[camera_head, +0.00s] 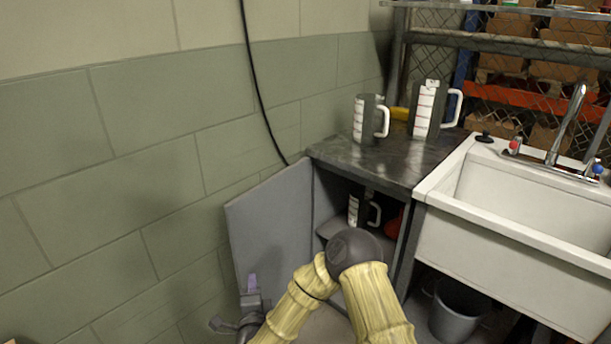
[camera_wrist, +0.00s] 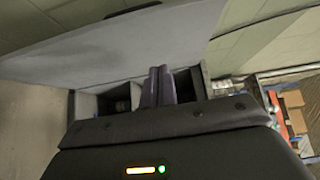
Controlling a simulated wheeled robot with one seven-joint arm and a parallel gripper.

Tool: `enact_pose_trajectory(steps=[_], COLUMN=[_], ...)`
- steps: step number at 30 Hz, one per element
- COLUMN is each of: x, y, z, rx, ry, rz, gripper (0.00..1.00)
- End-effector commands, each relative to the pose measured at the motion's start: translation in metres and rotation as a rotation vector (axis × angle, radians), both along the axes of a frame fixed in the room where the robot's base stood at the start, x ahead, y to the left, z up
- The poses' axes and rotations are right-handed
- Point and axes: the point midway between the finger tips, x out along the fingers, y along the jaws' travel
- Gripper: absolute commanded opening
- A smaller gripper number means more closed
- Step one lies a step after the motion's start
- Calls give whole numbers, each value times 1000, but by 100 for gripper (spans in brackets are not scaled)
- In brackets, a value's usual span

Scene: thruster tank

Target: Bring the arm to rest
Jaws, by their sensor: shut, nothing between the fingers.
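My gripper (camera_head: 251,283) shows low in the head view, in front of the open grey cabinet door (camera_head: 275,220). Its purple fingers point up. In the wrist view my gripper (camera_wrist: 158,86) has both fingers together, with nothing between them. My arm, in a pale yellow sleeve with a dark elbow, is bent in front of the cabinet opening and hides part of it.
A measuring jug (camera_head: 358,209) stands inside the open cabinet. Two more jugs, a smaller (camera_head: 365,118) and a larger (camera_head: 425,108), stand on the dark countertop (camera_head: 385,160). A white sink (camera_head: 520,245) is at right, with a grey bin (camera_head: 457,310) below. A plain block wall (camera_head: 110,170) fills the left.

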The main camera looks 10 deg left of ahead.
Motion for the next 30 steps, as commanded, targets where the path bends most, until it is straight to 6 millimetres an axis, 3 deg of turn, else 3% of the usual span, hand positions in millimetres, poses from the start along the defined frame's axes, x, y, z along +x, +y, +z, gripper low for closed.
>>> enact_pose_trajectory(steps=[7,14,23,30], x=[11,21,3,-44], y=[-6,-49,-144,-238], z=[14,23,34,47], rx=[-205,-556,-984,-1242], ry=[20,88,253,457], rz=[130,284,443,566], gripper=[0,0,0,0])
